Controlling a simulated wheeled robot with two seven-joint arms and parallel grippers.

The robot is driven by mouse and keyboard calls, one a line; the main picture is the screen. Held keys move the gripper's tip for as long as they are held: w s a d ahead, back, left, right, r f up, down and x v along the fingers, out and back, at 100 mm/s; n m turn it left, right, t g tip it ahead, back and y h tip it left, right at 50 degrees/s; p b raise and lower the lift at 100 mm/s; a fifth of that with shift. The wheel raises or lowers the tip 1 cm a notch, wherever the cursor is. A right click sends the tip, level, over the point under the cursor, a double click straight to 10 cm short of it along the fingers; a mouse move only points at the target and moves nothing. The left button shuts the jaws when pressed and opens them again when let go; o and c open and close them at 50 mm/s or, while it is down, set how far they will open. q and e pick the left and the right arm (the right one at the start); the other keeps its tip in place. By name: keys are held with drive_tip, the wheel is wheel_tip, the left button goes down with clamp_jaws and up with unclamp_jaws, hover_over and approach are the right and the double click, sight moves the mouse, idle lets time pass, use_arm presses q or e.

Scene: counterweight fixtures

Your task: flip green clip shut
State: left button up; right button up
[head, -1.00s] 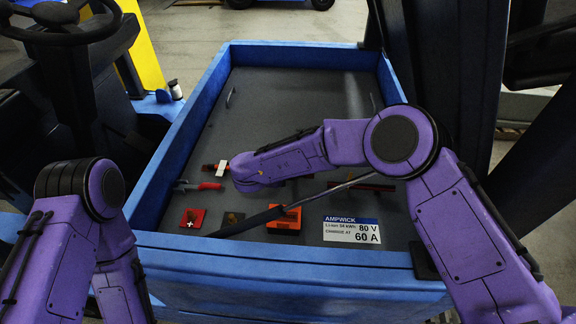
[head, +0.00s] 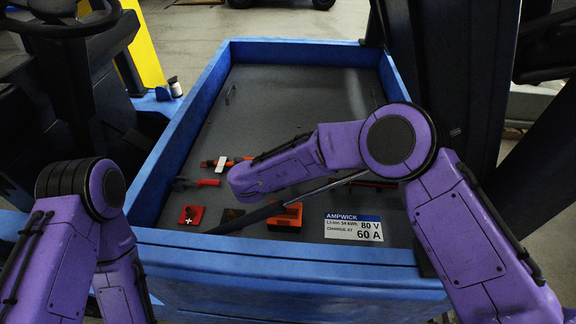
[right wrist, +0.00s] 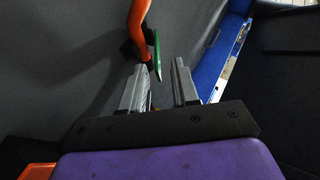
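The green clip (right wrist: 157,56) shows in the right wrist view as a narrow green strip beside an orange curved part (right wrist: 138,22) with a dark piece at its end. My right gripper (right wrist: 160,82) is open, its two grey fingers apart. The clip stands just beyond the fingertips, nearer the left finger; whether it touches that finger I cannot tell. In the head view, my right forearm hides the clip and the right gripper. My left arm comes down at the left, and its gripper is out of view.
A blue-rimmed tray (head: 290,248) has a dark grey floor. On it lie a red-handled tool (head: 207,182), a red plus-marked block (head: 191,215), an orange block (head: 285,217) and a white label (head: 353,228). A dark strap (head: 245,218) crosses the near part. The tray's far floor is mostly clear.

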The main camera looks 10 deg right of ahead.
drive_tip(key=b+v, duration=0.2)
drive_tip(key=v, duration=0.8)
drive_tip(key=shift+s+a, duration=0.2)
drive_tip(key=shift+r, duration=0.1)
drive_tip(key=p+x, duration=0.2)
drive_tip(key=x, duration=0.8)
drive_tip(key=shift+w+d, duration=0.1)
drive_tip(key=shift+d, duration=0.1)
drive_tip(key=shift+w+d+r+p, duration=0.1)
drive_tip(key=shift+w+r+p, duration=0.2)
drive_tip(key=shift+p, duration=0.3)
drive_tip(key=shift+f+g, duration=0.1)
drive_tip(key=shift+g, duration=0.3)
